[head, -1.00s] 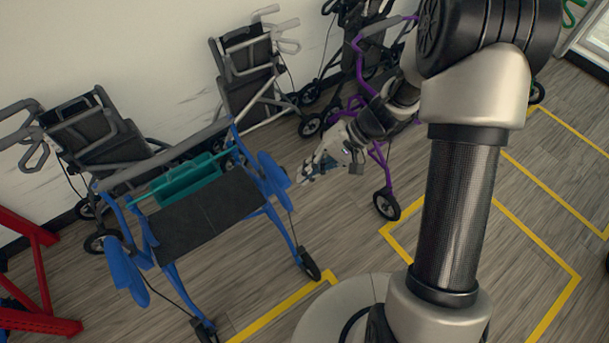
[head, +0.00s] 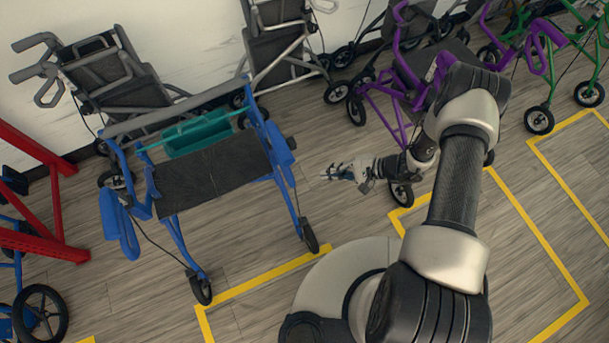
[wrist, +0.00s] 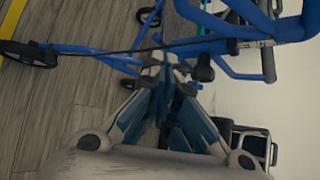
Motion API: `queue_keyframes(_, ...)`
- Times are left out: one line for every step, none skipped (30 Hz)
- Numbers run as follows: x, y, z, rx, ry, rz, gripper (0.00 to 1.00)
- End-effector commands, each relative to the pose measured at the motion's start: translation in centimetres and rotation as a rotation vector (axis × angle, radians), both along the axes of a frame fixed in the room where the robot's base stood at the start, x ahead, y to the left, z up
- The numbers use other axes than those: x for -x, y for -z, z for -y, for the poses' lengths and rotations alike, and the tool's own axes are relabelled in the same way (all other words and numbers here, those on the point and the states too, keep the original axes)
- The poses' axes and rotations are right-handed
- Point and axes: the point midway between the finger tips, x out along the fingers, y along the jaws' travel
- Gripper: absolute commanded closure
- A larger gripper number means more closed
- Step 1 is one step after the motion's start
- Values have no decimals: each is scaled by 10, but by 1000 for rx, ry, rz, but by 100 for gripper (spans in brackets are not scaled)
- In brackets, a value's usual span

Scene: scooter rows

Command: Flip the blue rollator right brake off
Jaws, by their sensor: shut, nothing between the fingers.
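The blue rollator (head: 172,231) stands left of centre in the head view, with a black seat and a teal basket. One blue handle and brake part (head: 120,225) is on its left side and another (head: 282,148) on its right side. The exact brake lever positions are too small to tell. My gripper (head: 328,174) is shut and empty, to the right of and apart from the right-side handle. In the wrist view my gripper's fingers (wrist: 163,70) are together and point at the rollator's blue frame (wrist: 95,52), with a thin black cable across it.
A purple rollator (head: 372,98) stands behind my arm, and a green one (head: 545,75) is farther right. Grey folded chairs (head: 112,70) line the wall. A red frame (head: 40,243) is at the left. Floor between the blue rollator and my gripper is clear.

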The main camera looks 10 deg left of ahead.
Motion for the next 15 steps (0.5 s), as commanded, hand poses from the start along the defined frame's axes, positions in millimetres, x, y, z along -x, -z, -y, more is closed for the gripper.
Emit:
queue_keyframes(0,0,0,0,0,0,100)
queue_keyframes(0,0,0,0,-1,1,100)
queue_keyframes(0,-1,0,0,-1,1,100)
queue_keyframes(0,-1,0,0,-1,1,100)
queue_keyframes(0,0,0,1,-1,0,100)
queue_keyframes(0,0,-1,0,-2,0,100)
queue_keyframes(0,1,-2,0,-2,0,100)
queue_keyframes(0,2,-3,0,-2,0,100)
queue_keyframes(0,4,-6,0,-3,-1,100)
queue_keyframes(-1,5,-8,0,-3,-1,100)
queue_keyframes(-1,8,-12,0,-3,-1,100)
queue_keyframes(-1,11,-17,0,-5,-1,100)
queue_keyframes(-1,14,-21,0,-5,-1,100)
queue_keyframes(-2,17,-26,0,-5,-1,100)
queue_keyframes(-3,22,-33,0,-7,-1,100)
